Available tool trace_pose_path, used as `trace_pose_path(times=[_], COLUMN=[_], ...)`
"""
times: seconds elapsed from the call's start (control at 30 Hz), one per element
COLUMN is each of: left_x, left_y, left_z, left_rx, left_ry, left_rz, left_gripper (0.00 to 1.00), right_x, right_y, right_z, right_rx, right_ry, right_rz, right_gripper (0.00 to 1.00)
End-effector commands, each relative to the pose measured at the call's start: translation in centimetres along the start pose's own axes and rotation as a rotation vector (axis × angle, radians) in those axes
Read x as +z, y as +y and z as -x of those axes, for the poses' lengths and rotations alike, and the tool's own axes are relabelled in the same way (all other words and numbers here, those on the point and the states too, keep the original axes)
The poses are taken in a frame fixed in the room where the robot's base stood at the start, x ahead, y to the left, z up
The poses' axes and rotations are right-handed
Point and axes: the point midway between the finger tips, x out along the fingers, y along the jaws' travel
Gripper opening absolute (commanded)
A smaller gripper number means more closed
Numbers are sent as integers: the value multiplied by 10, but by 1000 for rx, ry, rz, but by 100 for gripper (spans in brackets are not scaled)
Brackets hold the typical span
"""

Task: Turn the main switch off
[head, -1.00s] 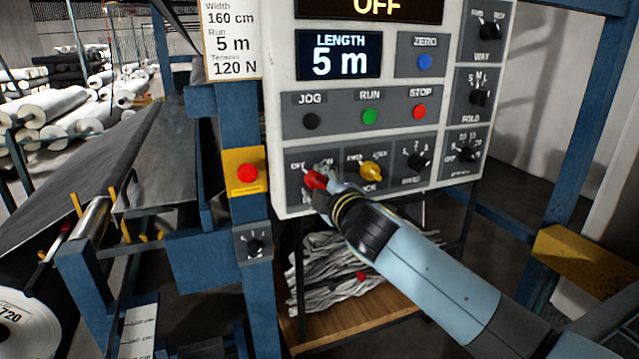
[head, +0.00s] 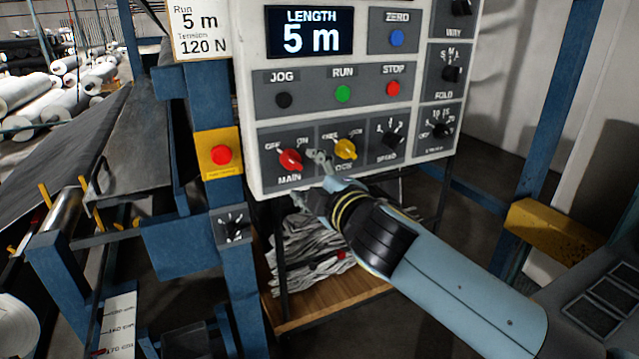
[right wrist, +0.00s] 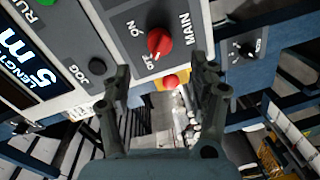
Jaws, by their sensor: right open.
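The main switch (head: 290,160) is a red knob marked MAIN, at the lower left of the control panel (head: 258,188). Its long axis is slanted, with the upper left end toward the OFF mark and away from ON. It also shows in the right wrist view (right wrist: 160,41), uncovered, beyond the fingertips. My right gripper (head: 317,176) is open and empty, just right of and below the red knob, apart from it. Its two spread fingers show in the right wrist view (right wrist: 162,76). My left gripper is out of view.
A yellow knob (head: 345,149) sits close to my right gripper. JOG, RUN and STOP buttons are above. A red button on a yellow plate (head: 220,155) is on the blue post to the left. A wooden shelf (head: 330,305) with grey cloth lies below the panel.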

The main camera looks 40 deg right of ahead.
Motion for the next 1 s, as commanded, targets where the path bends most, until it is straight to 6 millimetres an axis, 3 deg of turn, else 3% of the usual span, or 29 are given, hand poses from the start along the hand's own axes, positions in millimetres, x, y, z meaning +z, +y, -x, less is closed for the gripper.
trace_pose_path(times=[0.1,0.3,0.87,1.0], left_x=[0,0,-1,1], left_y=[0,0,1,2], left_z=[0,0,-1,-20], left_rx=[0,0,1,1], left_ry=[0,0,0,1], left_rz=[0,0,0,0], left_gripper=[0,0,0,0], right_x=[0,0,0,5], right_y=[-1,0,0,-19], right_z=[22,39,40,38], right_rx=[-1,0,1,0], right_ry=[0,0,0,-1], right_rz=[0,0,0,-2], right_gripper=[60,60,60,60])
